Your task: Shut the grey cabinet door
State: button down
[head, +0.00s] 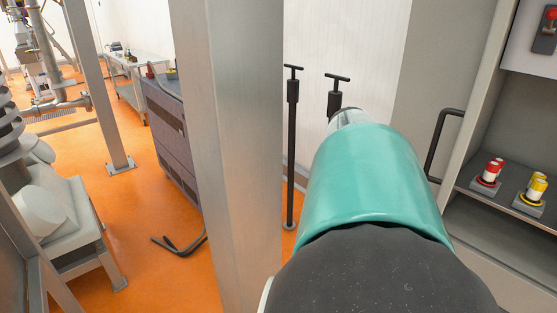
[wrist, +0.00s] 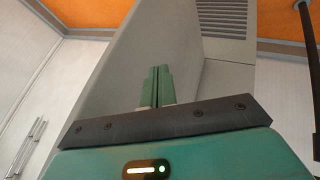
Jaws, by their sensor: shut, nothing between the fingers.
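The grey cabinet (head: 487,100) stands at the right of the head view, its front open and its shelf showing. A plain grey panel (head: 428,60) rises just left of it; I cannot tell for sure whether this is the door or a side wall. A black bar handle (head: 437,145) sticks out at the cabinet's left edge. In the wrist view, my gripper (wrist: 156,72) has its green fingers together and empty, in front of a slanted grey panel (wrist: 150,35). Contact with the panel cannot be told. My own arm hides my gripper in the head view.
A grey metal post (head: 235,150) stands close in front, left of my arm. Black T-topped poles (head: 292,150) stand behind it. Red (head: 487,175) and yellow (head: 532,190) items sit on the cabinet shelf. Orange floor (head: 150,225) is open at the left.

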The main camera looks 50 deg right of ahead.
jog(key=s, duration=0.3)
jog(key=s+d+f, duration=0.1)
jog(key=shift+s, duration=0.25)
jog(key=shift+s, duration=0.1)
